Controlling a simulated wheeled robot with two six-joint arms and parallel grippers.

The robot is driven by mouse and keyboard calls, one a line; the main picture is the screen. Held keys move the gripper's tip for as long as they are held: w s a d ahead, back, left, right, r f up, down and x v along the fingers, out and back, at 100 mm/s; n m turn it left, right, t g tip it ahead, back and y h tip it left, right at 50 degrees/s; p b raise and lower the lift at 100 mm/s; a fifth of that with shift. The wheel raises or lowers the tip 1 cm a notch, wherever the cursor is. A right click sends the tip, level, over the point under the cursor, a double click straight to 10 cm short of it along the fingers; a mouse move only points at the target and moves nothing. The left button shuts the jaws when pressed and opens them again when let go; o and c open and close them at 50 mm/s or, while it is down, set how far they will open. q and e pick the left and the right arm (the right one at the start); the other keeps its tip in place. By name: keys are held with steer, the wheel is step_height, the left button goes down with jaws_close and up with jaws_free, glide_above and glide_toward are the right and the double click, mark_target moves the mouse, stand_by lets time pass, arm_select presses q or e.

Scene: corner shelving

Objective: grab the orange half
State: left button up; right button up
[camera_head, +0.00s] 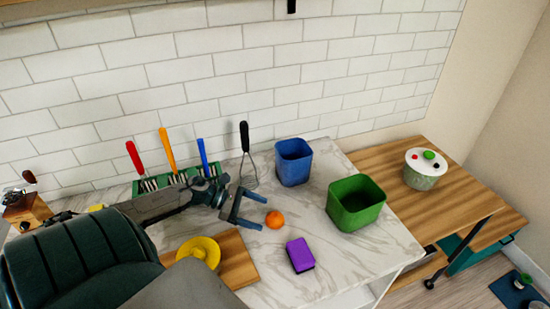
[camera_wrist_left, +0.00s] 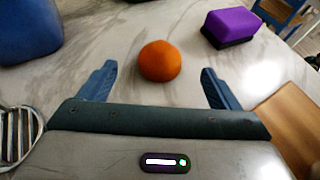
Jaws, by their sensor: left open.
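The orange half (camera_head: 275,219) is a small rounded orange piece on the white marble counter. It also shows in the left wrist view (camera_wrist_left: 159,61), dome side up, just beyond and between the fingertips. My left gripper (camera_head: 249,208) is open and empty, its fingers pointing at the orange half from the left. In the left wrist view the two blue fingers of this gripper (camera_wrist_left: 160,82) stand wide apart, one on each side of the orange half, with a gap to it. My right gripper is not in view.
A purple block (camera_head: 300,255) lies right of the orange half. A blue bin (camera_head: 294,163) and green bin (camera_head: 355,205) stand behind and right. A whisk (camera_head: 247,160) leans by the wall. A yellow item (camera_head: 199,250) sits on a wooden board (camera_head: 237,262) at front left.

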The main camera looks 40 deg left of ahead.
mark_target(269, 215)
arm_select(q)
steer(key=shift+w+d, duration=0.3)
steer(key=shift+d, duration=0.1)
steer(key=p+x, duration=0.2)
steer(key=x, duration=0.1)
steer(key=shift+w, duration=0.1)
steer(key=shift+w+d+f, duration=0.25)
steer(key=shift+d+f, duration=0.1)
steer(key=shift+d, duration=0.15)
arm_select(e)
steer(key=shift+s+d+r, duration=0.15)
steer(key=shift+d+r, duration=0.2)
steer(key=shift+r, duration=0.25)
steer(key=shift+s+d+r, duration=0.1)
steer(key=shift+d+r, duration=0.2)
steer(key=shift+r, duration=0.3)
arm_select(q)
steer(key=shift+a, duration=0.1)
steer(key=c, duration=0.9)
steer(key=shift+c, duration=0.3)
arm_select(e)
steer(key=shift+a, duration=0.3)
